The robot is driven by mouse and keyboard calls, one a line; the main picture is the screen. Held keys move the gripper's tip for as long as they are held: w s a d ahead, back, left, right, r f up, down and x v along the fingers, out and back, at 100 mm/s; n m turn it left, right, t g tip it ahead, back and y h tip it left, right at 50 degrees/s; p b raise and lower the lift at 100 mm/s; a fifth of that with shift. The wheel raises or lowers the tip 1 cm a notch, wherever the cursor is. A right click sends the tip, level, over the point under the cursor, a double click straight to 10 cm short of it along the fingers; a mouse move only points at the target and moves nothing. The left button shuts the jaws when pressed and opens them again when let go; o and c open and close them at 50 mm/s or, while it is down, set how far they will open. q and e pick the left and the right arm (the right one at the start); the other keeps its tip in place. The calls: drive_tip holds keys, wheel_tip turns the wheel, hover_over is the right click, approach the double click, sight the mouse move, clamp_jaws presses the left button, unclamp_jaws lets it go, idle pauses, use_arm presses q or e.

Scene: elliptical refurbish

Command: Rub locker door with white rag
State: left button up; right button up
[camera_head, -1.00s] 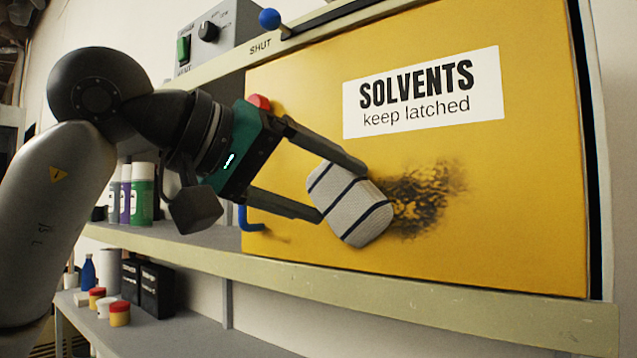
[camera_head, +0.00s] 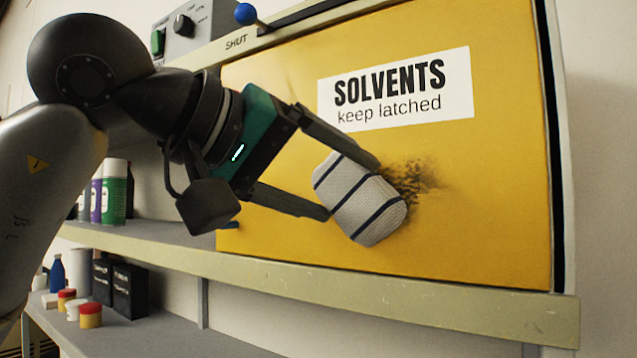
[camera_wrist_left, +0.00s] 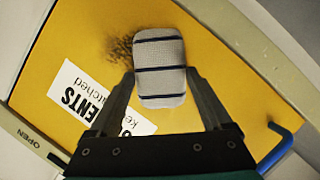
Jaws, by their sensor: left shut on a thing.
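The yellow locker door (camera_head: 480,200) carries a white "SOLVENTS keep latched" label (camera_head: 395,88) and a dark smudge (camera_head: 412,180) below it. My left gripper (camera_head: 352,190) is shut on the white rag (camera_head: 362,200), a padded cloth with dark stripes. The rag lies at the door over the left part of the smudge; I cannot tell how firmly it presses. In the left wrist view the rag (camera_wrist_left: 160,65) sits between the fingers, with some smudge (camera_wrist_left: 122,48) showing beside it. The right gripper is not in view.
A blue-knobbed latch (camera_head: 246,14) is above the door by the word SHUT. A blue handle (camera_wrist_left: 275,146) shows in the left wrist view. Spray cans (camera_head: 113,190) stand on the left shelf, with jars (camera_head: 90,314) and black boxes (camera_head: 128,290) below. A ledge (camera_head: 400,297) runs under the door.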

sight(306, 188)
use_arm(q)
drive_tip(key=shift+s+d+b, duration=0.15)
drive_tip(key=shift+s+d, duration=0.75)
drive_tip(key=shift+d, duration=0.4)
drive_tip(key=shift+s+d+b, duration=0.15)
drive_tip(key=shift+s+d, duration=0.8)
drive_tip(key=shift+d, duration=0.4)
drive_tip(key=shift+s+d+b, duration=0.15)
drive_tip(key=shift+s+d, duration=0.75)
drive_tip(key=shift+d, duration=0.4)
drive_tip(key=shift+w+a, duration=0.8)
drive_tip(key=shift+a, duration=0.3)
drive_tip(key=shift+w+a, duration=0.8)
drive_tip(key=shift+a, duration=0.3)
drive_tip(key=shift+w+a+p, duration=0.35)
drive_tip(key=shift+w+a, duration=0.5)
drive_tip(key=shift+a, duration=0.3)
drive_tip(key=shift+w+a+p, duration=0.3)
drive_tip(key=shift+w+a, duration=0.5)
drive_tip(key=shift+a, duration=0.35)
drive_tip(key=shift+w+a+p, duration=0.35)
drive_tip(key=shift+w+a, duration=0.5)
drive_tip(key=shift+a, duration=0.3)
drive_tip(key=shift+s, duration=0.1)
